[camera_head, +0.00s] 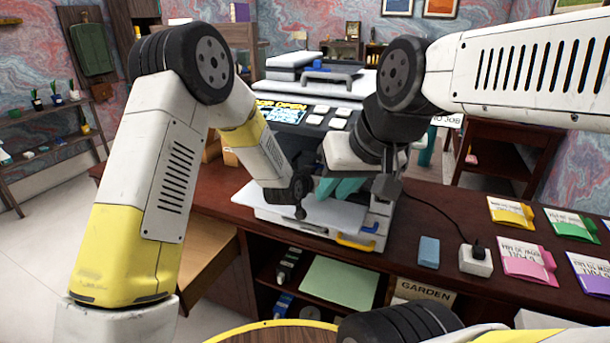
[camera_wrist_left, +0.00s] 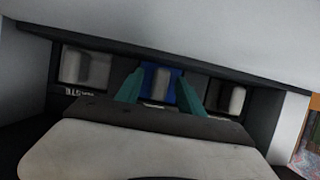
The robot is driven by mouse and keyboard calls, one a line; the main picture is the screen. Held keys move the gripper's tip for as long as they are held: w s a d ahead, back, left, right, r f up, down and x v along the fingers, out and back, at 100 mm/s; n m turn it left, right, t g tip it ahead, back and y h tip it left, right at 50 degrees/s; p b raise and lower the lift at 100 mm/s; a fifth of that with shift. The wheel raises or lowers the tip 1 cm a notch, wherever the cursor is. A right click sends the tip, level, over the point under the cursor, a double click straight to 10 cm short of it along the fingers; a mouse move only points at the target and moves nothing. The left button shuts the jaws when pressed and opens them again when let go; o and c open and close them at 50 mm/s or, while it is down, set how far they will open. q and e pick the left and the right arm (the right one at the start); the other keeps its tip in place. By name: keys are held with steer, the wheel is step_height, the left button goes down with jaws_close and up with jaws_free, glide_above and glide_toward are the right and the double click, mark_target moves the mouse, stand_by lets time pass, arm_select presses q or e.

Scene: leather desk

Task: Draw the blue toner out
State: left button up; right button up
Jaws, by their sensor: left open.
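The blue toner (camera_wrist_left: 161,78) sits in the middle slot of a dark bay in the left wrist view, between two pale toners, one at the left (camera_wrist_left: 85,68) and one at the right (camera_wrist_left: 228,98). My left gripper (camera_wrist_left: 159,88) is open, with its teal fingertips on either side of the blue toner's face. I cannot tell whether they touch it. In the head view the printer (camera_head: 385,222) stands on the desk, its white front flap (camera_head: 310,212) lowered. The left fingers are hidden there. My right gripper (camera_head: 341,188) hangs in front of the printer; its opening is unclear.
The printer's screen (camera_head: 280,114) reads "OPEN". A blue block (camera_head: 429,251), a white socket box (camera_head: 476,261) with a cable, and coloured packets (camera_head: 526,260) lie on the desk (camera_head: 445,215) at the right. Shelves below hold a green sheet (camera_head: 338,283).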

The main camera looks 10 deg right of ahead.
arm_select(q)
jaws_close()
stand_by(1.4)
stand_by(1.7)
